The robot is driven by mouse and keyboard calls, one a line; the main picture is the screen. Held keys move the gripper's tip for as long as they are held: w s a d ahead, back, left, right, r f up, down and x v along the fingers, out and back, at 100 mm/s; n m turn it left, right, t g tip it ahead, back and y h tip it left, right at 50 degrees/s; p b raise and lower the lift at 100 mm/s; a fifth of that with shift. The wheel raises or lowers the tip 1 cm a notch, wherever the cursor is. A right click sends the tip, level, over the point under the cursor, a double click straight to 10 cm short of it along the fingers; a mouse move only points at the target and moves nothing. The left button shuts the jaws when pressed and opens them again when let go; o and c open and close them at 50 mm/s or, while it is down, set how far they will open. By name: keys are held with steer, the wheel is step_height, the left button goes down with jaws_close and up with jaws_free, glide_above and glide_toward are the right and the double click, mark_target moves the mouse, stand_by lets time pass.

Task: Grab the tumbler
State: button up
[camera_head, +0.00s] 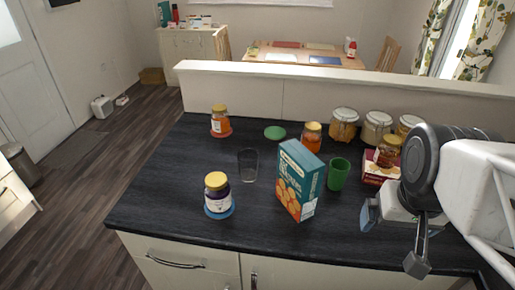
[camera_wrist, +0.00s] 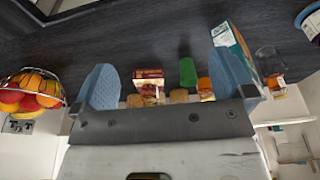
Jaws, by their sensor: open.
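A clear glass tumbler (camera_head: 248,165) stands upright on the dark counter (camera_head: 160,190), left of a teal box (camera_head: 301,180). A green cup (camera_head: 338,174) stands just right of the box. My gripper (camera_head: 372,212) is above the right part of the counter, right of the box and both cups, partly hidden by my arm. In the wrist view my gripper (camera_wrist: 162,50) has its two blue fingers wide apart with nothing held. The green cup (camera_wrist: 187,72) shows between the fingers, farther off; the clear tumbler (camera_wrist: 268,60) shows beyond the right finger, beside the box (camera_wrist: 235,42).
A purple-labelled jar (camera_head: 217,192) on a blue coaster is at the front left. Orange jars (camera_head: 220,121) (camera_head: 311,137) and a green disc (camera_head: 275,132) are behind. Large jars (camera_head: 344,124) line the back right. A fruit basket (camera_wrist: 30,92) shows in the wrist view. The left counter is clear.

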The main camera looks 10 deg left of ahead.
steer(key=shift+r, duration=0.1)
step_height(320, 180, up, 5)
steer(key=n+t+y, duration=0.4)
steer(key=t+y, duration=0.1)
steer(key=t, duration=0.5)
glide_above(248, 166)
steer(key=s+d, duration=0.2)
steer(key=s, duration=0.2)
step_height(248, 166, down, 17)
steer(key=shift+w, duration=0.25)
steer(key=shift+w, duration=0.1)
steer(key=shift+x, duration=1.25)
